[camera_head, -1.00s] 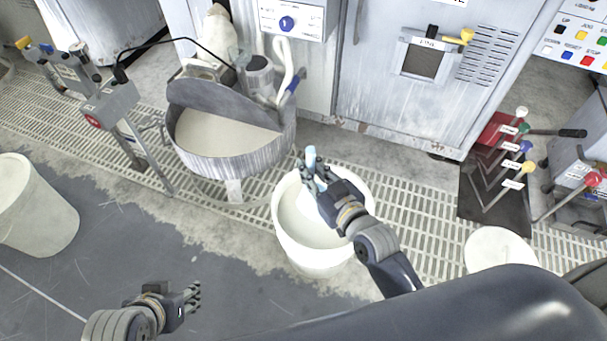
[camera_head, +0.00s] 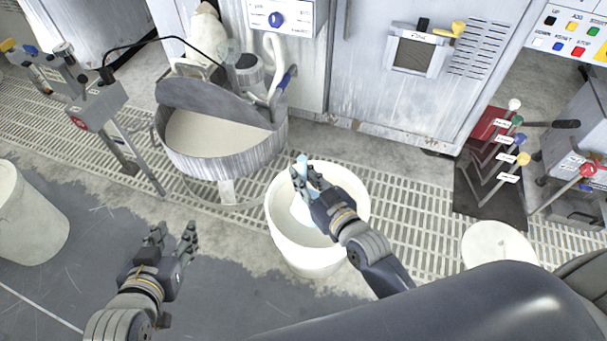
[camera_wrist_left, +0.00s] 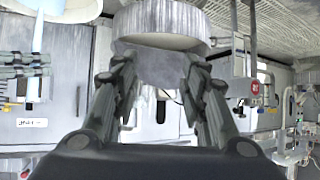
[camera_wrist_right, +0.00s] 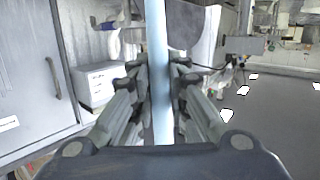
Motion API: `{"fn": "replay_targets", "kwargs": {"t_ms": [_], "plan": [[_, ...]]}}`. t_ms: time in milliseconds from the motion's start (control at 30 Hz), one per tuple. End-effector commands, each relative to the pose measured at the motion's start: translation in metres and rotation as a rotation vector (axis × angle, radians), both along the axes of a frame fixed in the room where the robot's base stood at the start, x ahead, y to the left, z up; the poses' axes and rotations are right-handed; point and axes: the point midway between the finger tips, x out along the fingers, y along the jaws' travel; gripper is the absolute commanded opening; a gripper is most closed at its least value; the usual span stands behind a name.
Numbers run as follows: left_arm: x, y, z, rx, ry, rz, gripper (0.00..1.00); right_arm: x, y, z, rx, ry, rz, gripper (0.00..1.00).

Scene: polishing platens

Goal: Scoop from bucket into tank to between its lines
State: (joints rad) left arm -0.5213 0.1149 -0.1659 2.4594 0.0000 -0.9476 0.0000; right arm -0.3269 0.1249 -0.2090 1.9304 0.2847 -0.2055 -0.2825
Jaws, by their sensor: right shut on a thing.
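The white bucket (camera_head: 300,252) stands on the floor grating at the middle. My right gripper (camera_head: 306,181) is over its mouth, shut on the light blue handle of the scoop (camera_head: 302,163); the handle also shows upright between the fingers in the right wrist view (camera_wrist_right: 158,70). The scoop's pale lower part is inside the bucket, partly hidden by the hand. The round grey tank (camera_head: 238,160) stands behind and left, half covered by a grey lid, with whitish liquid inside. I cannot make out its lines. My left gripper (camera_head: 172,236) is open and empty, in front of the tank.
A control post (camera_head: 95,105) stands left of the tank. Another pale bucket (camera_head: 30,225) is at the far left and a white lid-like round top (camera_head: 497,243) at the right. Coloured levers (camera_head: 505,160) stand at the right. A grey cabinet (camera_head: 400,95) is behind.

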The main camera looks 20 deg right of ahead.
Motion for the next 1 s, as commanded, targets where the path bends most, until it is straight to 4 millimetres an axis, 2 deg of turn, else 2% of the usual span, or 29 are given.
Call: {"fn": "replay_targets", "kwargs": {"t_ms": [500,1000], "plan": [[0.033,-0.016,0.050,-0.068,-0.288,-0.020,0.40,0.000,0.000,-0.024,-0.001,-0.001,0.000,0.00],[0.047,-0.028,0.106,-0.138,-0.571,-0.038,0.40,0.001,0.000,-0.046,0.000,-0.002,0.000,0.00]]}}
